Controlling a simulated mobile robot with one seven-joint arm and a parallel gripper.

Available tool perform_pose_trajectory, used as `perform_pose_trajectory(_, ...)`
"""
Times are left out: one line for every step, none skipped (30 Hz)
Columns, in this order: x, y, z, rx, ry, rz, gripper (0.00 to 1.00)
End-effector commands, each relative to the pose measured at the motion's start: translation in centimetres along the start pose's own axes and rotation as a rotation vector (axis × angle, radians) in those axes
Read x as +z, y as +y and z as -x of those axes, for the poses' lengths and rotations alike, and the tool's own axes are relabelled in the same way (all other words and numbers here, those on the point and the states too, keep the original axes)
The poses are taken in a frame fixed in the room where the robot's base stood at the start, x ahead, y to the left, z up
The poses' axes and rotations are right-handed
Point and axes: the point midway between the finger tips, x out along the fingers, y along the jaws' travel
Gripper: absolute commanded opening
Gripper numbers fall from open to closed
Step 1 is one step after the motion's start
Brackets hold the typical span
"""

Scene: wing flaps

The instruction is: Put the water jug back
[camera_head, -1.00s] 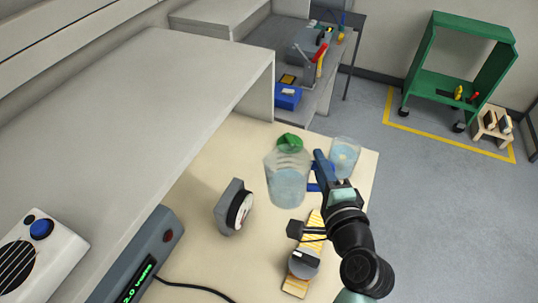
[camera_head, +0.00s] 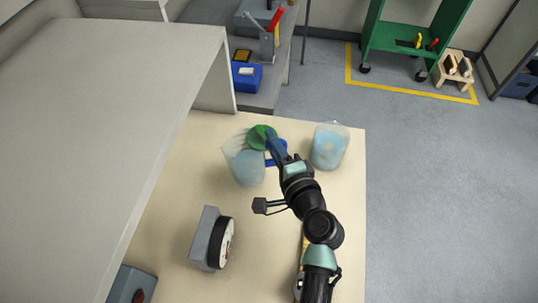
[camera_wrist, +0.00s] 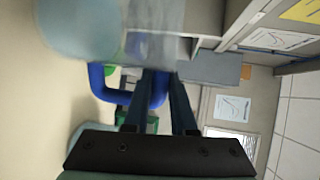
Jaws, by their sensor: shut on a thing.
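The water jug (camera_head: 243,163) is clear, with light blue water and a blue handle (camera_head: 274,161). It is at the far part of the beige table, leaning a little to the left in the head view. My gripper (camera_head: 276,149) is shut on its handle from the right. The wrist view shows the blue handle (camera_wrist: 112,96) at the fingers and the clear jug wall (camera_wrist: 155,20) beyond. I cannot tell whether the jug's base touches the table. A round green thing (camera_head: 262,136) shows just behind the jug, partly hidden by my gripper.
A second clear container (camera_head: 329,147) with light blue water stands close to the right of my gripper. A grey dial gauge (camera_head: 212,238) stands nearer on the table (camera_head: 180,180). A grey shelf (camera_head: 110,110) overhangs the left side. The table's right edge is close to my arm.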

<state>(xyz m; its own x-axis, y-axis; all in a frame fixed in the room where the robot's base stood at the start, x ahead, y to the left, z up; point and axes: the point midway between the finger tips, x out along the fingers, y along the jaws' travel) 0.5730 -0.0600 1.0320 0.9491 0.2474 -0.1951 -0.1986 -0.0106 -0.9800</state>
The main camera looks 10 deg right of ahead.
Motion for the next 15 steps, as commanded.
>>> perform_pose_trajectory(-0.1,0.3,-0.1,-0.003,0.001,-0.002,0.0)
perform_pose_trajectory(-0.1,0.6,-0.2,-0.003,0.001,-0.002,0.0)
perform_pose_trajectory(-0.1,1.2,-0.3,-0.002,0.001,-0.003,0.0)
perform_pose_trajectory(-0.1,1.7,-0.3,-0.001,0.002,-0.003,0.0)
perform_pose_trajectory(-0.1,2.2,-0.5,-0.001,0.001,-0.004,0.0)
perform_pose_trajectory(-0.2,2.7,-0.6,-0.001,0.001,-0.002,0.0)
perform_pose_trajectory(-0.2,3.1,-0.7,-0.002,0.001,-0.004,0.0)
perform_pose_trajectory(-0.2,3.4,-0.7,-0.002,0.001,-0.002,0.0)
perform_pose_trajectory(-0.2,3.6,-0.8,-0.003,0.002,-0.002,0.0)
perform_pose_trajectory(-0.2,3.8,-0.8,-0.003,0.002,-0.001,0.0)
perform_pose_trajectory(-0.2,3.8,-0.8,-0.004,0.002,-0.001,0.0)
perform_pose_trajectory(-0.2,3.8,-0.8,-0.004,0.002,0.0,0.0)
perform_pose_trajectory(-0.2,3.8,-0.8,-0.004,0.002,0.0,0.0)
perform_pose_trajectory(-0.2,3.7,-0.8,-0.004,0.002,0.0,0.0)
perform_pose_trajectory(-0.2,3.7,-0.8,-0.004,0.002,0.0,0.0)
